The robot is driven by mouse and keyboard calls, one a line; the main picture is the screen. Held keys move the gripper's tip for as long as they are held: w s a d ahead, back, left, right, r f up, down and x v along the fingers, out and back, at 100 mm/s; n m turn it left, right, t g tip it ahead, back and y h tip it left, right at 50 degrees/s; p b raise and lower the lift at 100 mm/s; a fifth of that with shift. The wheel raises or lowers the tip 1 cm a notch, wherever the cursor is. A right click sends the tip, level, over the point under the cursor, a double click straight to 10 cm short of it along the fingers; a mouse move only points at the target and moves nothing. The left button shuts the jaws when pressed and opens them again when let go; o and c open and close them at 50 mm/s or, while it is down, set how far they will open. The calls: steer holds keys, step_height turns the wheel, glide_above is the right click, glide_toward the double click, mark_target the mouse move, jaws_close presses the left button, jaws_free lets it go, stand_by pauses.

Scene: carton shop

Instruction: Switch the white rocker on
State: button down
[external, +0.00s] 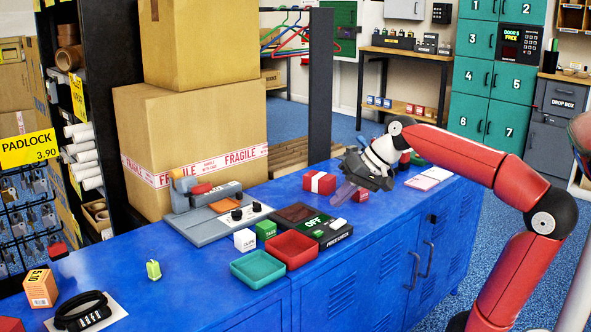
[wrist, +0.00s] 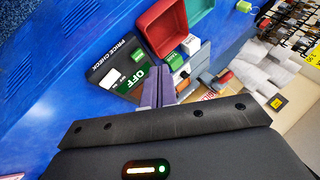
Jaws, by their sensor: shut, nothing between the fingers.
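The black price check unit (external: 333,240) lies on the blue counter, with a lit green OFF display (external: 314,221). In the wrist view the unit (wrist: 103,69) shows its OFF display (wrist: 140,78) and a small white piece (wrist: 113,76) beside it, which looks like the white rocker. Its tilt is too small to tell. My gripper (external: 343,193) hangs above and to the right of the unit, apart from it. Its fingers (wrist: 158,82) are together and empty, and hide part of the counter beyond the display.
A red tray (external: 289,250) and a green tray (external: 258,268) sit in front of the unit. A white cube (external: 245,240) and a green cube (external: 266,230) stand left of it. A red box with a white band (external: 319,183) stands behind. Large cartons (external: 190,135) fill the back left.

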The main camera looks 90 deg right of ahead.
steer(key=s+d+r+m+h+b, duration=0.3)
steer(key=s+d+r+h, duration=0.3)
steer(key=s+r, duration=0.65)
steer(key=w+a+f+n+g+b, duration=0.1)
steer(key=w+f+n+b, duration=0.2)
steer(key=f, duration=0.2)
steer(key=w+a+f+n+g+b, duration=0.1)
steer(key=w+a+f+n+b, duration=0.1)
steer(key=f, duration=0.3)
steer(key=shift+w+a+f+n+h+b, duration=0.35)
steer(key=shift+w+n+b, duration=0.3)
steer(key=shift+n+b, duration=0.25)
steer(key=b, duration=0.2)
glide_above(339, 220)
steer(key=s+a, duration=0.1)
steer(key=a, duration=0.1)
step_height(339, 220, down, 7)
steer(key=shift+s+a+f, duration=0.1)
steer(key=shift+a, duration=0.05)
step_height(339, 220, down, 2)
steer(key=shift+s+f+b, duration=0.1)
steer(key=shift+f+b, duration=0.15)
steer(key=shift+b, duration=0.3)
steer(key=shift+f, duration=0.6)
steer(key=shift+s+f, duration=0.1)
steer(key=shift+s, duration=0.05)
